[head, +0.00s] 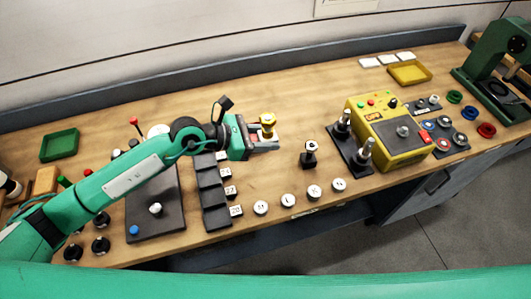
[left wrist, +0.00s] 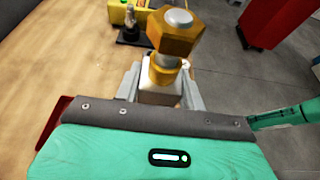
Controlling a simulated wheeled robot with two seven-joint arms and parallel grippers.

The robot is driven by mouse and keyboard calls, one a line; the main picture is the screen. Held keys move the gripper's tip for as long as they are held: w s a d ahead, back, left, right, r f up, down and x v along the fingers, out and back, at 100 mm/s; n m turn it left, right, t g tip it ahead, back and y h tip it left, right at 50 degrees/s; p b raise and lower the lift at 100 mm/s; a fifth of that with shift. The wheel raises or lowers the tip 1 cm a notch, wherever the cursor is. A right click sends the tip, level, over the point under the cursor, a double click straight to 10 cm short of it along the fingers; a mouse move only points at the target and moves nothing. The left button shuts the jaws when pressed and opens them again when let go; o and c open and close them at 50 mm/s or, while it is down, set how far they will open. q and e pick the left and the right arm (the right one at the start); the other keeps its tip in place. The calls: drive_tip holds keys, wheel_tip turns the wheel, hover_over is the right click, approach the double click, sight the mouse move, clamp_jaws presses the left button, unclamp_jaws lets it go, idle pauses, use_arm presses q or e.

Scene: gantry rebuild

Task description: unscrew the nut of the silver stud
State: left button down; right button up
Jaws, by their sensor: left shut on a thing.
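My left gripper (head: 265,143) is over the table, shut on a brass-coloured piece (head: 267,122) that stands up out of its jaws. In the left wrist view, the piece (left wrist: 176,34) has a hexagonal head with a silver round top, a narrow silver neck and a brass collar. A pale block (left wrist: 160,92) sits below it between the fingers (left wrist: 162,85). I cannot tell whether the hexagon is the stud's nut. To the right, two upright silver posts (head: 343,124) (head: 365,150) stand on a dark plate (head: 347,160). My right gripper is not in view.
A yellow control box (head: 390,135) stands right of the plate. A small black stand (head: 309,156) is between it and my gripper. Labelled round knobs (head: 288,200) line the front edge. A green tray (head: 59,145) and yellow tray (head: 410,73) lie farther off. The table's back middle is clear.

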use_arm(q)
drive_tip(key=shift+r, duration=1.3)
drive_tip(key=shift+a+n+t, duration=0.3)
drive_tip(key=shift+a, duration=0.1)
drive_tip(key=s+a+f+n+t+y, duration=0.1)
drive_tip(key=a+n+t+y, duration=0.5)
drive_tip(key=a, duration=1.4)
drive_tip(key=shift+s+n+t+b, duration=0.4)
drive_tip(key=shift+s+n+t, duration=0.2)
drive_tip(key=shift+n, duration=0.5)
drive_tip(key=w+d+f+m+g+h, duration=0.2)
drive_tip(key=d+m+g+h, duration=0.3)
drive_tip(key=d, duration=1)
drive_tip(key=m+g, duration=0.2)
drive_tip(key=m, duration=0.1)
drive_tip(key=shift+w+d+f+h, duration=0.2)
drive_tip(key=shift+d+f+h, duration=0.1)
drive_tip(key=shift+d+h, duration=0.1)
